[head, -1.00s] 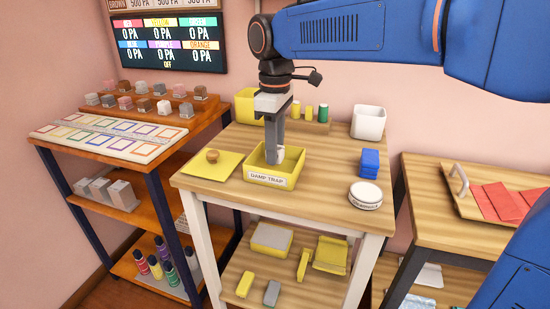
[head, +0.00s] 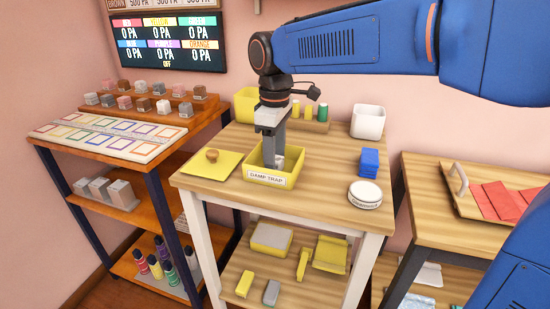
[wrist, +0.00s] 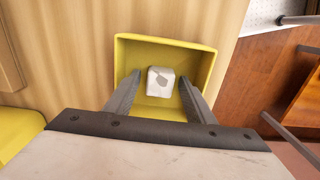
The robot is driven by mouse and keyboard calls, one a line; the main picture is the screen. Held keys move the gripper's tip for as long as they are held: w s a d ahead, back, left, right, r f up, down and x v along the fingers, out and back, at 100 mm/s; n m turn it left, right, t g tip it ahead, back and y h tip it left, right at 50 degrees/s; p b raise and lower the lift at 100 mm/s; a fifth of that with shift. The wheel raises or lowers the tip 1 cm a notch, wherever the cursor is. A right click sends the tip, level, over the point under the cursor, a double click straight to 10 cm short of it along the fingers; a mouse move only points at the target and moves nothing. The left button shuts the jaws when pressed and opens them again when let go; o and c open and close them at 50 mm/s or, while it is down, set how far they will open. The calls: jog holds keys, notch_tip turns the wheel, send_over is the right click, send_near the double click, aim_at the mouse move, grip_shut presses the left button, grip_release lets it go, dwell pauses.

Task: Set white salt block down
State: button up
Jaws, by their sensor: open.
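The white salt block (wrist: 160,81) sits inside the yellow tray labelled DAMP TRAP (head: 269,180), on its floor as the wrist view shows. It is whitish with a grey patch on top. My gripper (head: 273,160) reaches down into the tray. In the wrist view its two fingers (wrist: 159,85) stand open on either side of the block, with a gap on each side. In the head view the block (head: 280,163) is mostly hidden by the fingers and the tray wall.
A yellow mat with a wooden knob (head: 212,155) lies left of the tray. A yellow bin (head: 245,104), a white bin (head: 368,122), blue blocks (head: 370,162) and a round white tin (head: 365,194) share the table. Bare wood lies right of the tray.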

notch_tip(320, 180, up, 12)
jog(key=shift+r, duration=0.15)
dwell(0.4)
